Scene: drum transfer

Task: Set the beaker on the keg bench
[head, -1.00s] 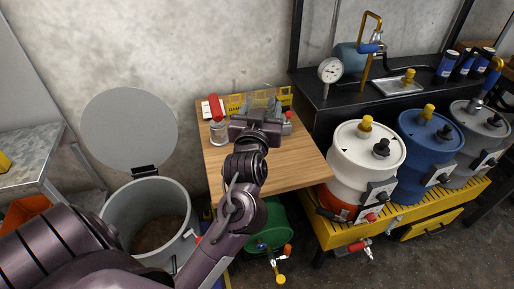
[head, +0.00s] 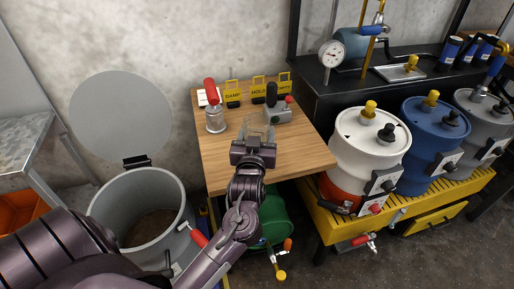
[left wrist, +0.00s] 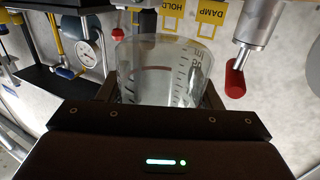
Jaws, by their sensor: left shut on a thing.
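The clear beaker (left wrist: 165,72) with graduation marks stands between the fingers of my left gripper (left wrist: 160,95) in the left wrist view. The gripper is shut on it. In the head view my left gripper (head: 257,135) is over the wooden bench top (head: 300,160); the beaker there is faint and mostly hidden by the gripper. I cannot tell how far it is above the wood. A yellow slatted stand (head: 336,228) at the right bears a white-and-orange drum (head: 365,145), a blue drum (head: 425,150) and a grey drum. My right gripper is not in view.
A red-handled metal tool (head: 215,120), a grey device with a black knob (head: 275,108) and yellow tags (head: 233,95) are at the wooden top's back. A lidded grey bin (head: 142,215) is left. A black shelf (head: 345,95) with a gauge stands behind the drums. The wooden top's right front is clear.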

